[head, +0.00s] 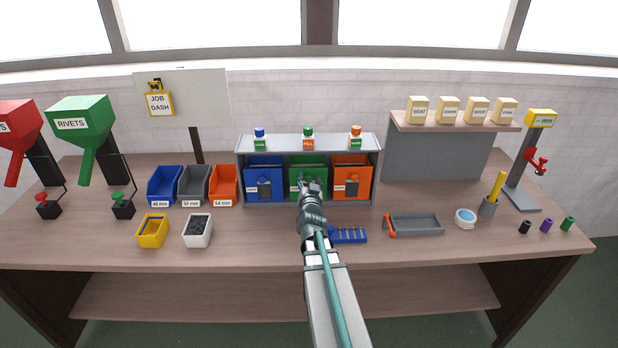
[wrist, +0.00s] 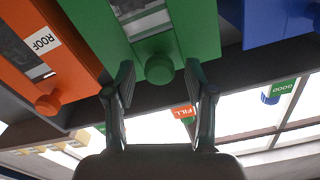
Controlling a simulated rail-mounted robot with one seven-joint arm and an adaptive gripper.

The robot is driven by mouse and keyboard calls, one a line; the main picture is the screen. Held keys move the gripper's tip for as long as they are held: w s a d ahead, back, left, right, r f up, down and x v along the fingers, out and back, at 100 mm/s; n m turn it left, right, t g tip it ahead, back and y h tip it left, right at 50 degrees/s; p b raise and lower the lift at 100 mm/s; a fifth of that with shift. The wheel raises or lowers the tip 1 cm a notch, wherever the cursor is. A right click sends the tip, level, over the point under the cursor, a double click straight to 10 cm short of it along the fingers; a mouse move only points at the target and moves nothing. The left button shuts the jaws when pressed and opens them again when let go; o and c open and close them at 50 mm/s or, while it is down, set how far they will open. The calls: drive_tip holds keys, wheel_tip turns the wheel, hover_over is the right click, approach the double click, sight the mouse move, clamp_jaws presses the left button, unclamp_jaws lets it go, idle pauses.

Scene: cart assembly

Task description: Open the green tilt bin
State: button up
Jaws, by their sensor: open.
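The green tilt bin (head: 308,170) sits in the middle of the grey cabinet, between the blue bin (head: 264,173) and the orange bin (head: 351,178). Its front looks level with its neighbours, and its lower part is hidden behind my gripper in the head view. The wrist view shows the green bin's front (wrist: 184,38) and its round green knob (wrist: 160,70), inverted. My gripper (wrist: 159,66) is open, with one finger on each side of the knob. I see gaps beside the knob; contact is not visible.
On the grey cabinet (head: 240,145) stand several labelled bottles, including a green-capped one (head: 308,138). A blue rack (head: 349,236) and a grey tray (head: 418,224) lie on the bench nearby. Open bins (head: 194,184) stand to the left.

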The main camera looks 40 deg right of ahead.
drive_tip(key=shift+w+d, duration=0.4)
drive_tip(key=shift+w, duration=0.05)
clamp_jaws()
